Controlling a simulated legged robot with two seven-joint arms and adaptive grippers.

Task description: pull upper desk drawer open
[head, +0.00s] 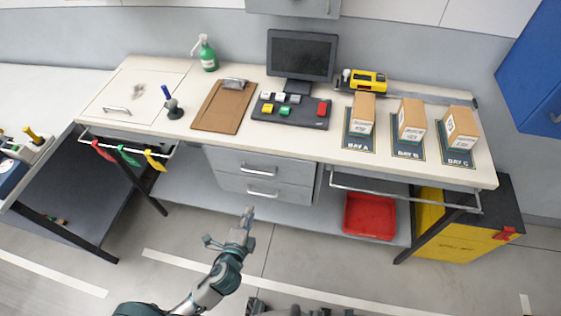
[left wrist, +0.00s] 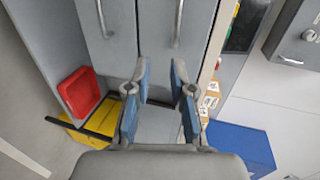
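The upper desk drawer (head: 232,162) is a grey front under the worktop with a bar handle (head: 261,173). It looks shut, above the lower drawer (head: 232,184). My left gripper (head: 236,229) is in front of and below the drawers in the head view, apart from both. In the left wrist view its fingers (left wrist: 159,92) are spread with nothing between them. That view is turned sideways: the upper drawer handle (left wrist: 178,24) is ahead to the right and the lower drawer handle (left wrist: 102,18) to the left. Dark grey parts of mine at the head view's bottom edge cannot be made out clearly.
A red bin (head: 369,216) sits on the low shelf, right of the drawers. A rail (head: 400,193) juts out under the worktop's right side. A yellow cabinet (head: 455,238) stands at right. Coloured tags (head: 128,155) hang at left. The floor before the drawers is clear.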

